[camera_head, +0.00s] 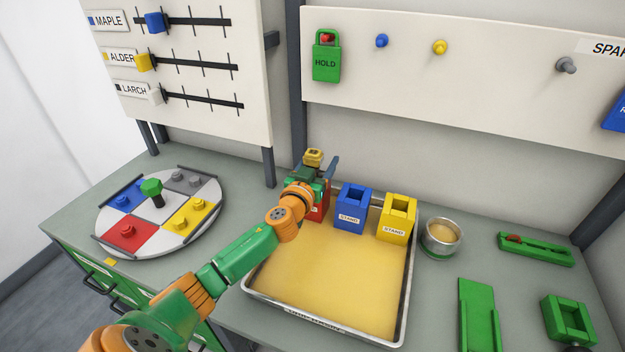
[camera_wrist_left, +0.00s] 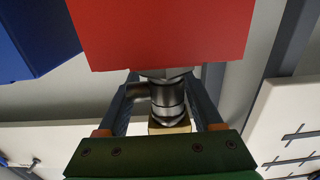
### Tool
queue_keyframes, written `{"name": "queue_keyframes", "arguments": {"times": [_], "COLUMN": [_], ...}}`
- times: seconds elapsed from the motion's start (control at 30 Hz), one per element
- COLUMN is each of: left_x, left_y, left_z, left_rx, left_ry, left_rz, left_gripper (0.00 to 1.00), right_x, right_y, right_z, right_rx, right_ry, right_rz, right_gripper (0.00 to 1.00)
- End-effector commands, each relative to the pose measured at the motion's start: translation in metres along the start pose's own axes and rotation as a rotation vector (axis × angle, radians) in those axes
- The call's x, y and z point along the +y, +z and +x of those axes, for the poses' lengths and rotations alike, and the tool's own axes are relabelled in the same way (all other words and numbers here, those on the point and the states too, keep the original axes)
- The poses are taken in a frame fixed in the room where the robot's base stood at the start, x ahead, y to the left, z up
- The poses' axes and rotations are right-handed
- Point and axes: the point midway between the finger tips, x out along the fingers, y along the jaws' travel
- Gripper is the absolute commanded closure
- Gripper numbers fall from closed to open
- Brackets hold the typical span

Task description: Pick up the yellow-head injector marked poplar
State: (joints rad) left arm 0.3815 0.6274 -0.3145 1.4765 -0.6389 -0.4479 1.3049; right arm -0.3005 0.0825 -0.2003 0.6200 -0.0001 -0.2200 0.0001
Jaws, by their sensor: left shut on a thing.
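The yellow-head injector's yellow head (camera_head: 313,157) shows above my left gripper (camera_head: 318,172), at the back left of the tray. In the left wrist view, the injector's grey metal body (camera_wrist_left: 167,95) is between the two fingers of my left gripper, which is shut on it. The body meets the edge of a red stand (camera_wrist_left: 160,30); whether its end sits inside the stand is hidden. The red stand (camera_head: 319,211) is partly covered by my arm in the head view. No poplar marking is readable. My right gripper is in neither view.
A blue stand (camera_head: 350,215) and a yellow stand (camera_head: 395,222) stand right of the red one. A tray (camera_head: 409,290) with a tan surface lies in front. A round tin (camera_head: 441,238) and green fixtures (camera_head: 480,315) are at right; a coloured turntable (camera_head: 160,248) is at left.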

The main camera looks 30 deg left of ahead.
Motion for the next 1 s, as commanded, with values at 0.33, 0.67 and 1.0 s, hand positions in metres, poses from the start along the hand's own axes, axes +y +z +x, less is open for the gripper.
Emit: {"name": "queue_keyframes", "arguments": {"times": [0.33, 0.67, 1.0], "left_x": [0.001, 0.001, 0.001], "left_y": [-0.004, -0.071, -0.112], "left_z": [-0.002, -0.004, -0.021], "left_rx": [0.001, 0.006, 0.001], "left_ry": [0.004, 0.003, 0.004], "left_rz": [0.001, 0.001, 0.002], "left_gripper": [1.00, 1.00, 1.00], "right_x": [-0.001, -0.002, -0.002], "right_y": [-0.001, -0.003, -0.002], "right_z": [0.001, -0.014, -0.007], "right_rx": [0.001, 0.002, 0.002], "right_ry": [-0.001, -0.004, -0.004], "right_rz": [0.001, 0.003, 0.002], "right_gripper": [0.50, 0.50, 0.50]}}
